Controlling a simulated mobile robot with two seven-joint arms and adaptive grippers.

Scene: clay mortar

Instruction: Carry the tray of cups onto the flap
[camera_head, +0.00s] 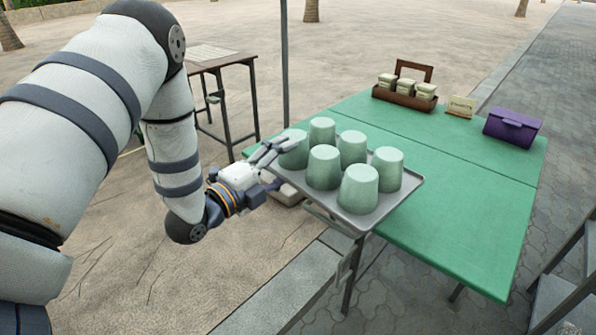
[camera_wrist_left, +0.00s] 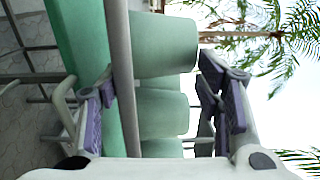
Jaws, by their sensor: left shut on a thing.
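A grey tray (camera_head: 399,203) carries several upside-down pale green cups (camera_head: 360,189), standing in rows. Its rim also shows in the left wrist view (camera_wrist_left: 122,85), with cups (camera_wrist_left: 165,48) beside it. My left gripper (camera_head: 273,166) is shut on the tray's left edge, one finger above and one below. In the left wrist view its fingers (camera_wrist_left: 160,105) stand on either side of the rim. The green flap (camera_head: 460,225) is the near part of the table top. The tray is over its left end; whether they touch I cannot tell. My right gripper is not in view.
On the table's far part (camera_head: 400,117) stand a wooden caddy with jars (camera_head: 405,98), a small sign (camera_head: 461,106) and a purple box (camera_head: 512,127). A small side table (camera_head: 222,62) and a pole (camera_head: 285,60) stand behind. The flap's right part is clear.

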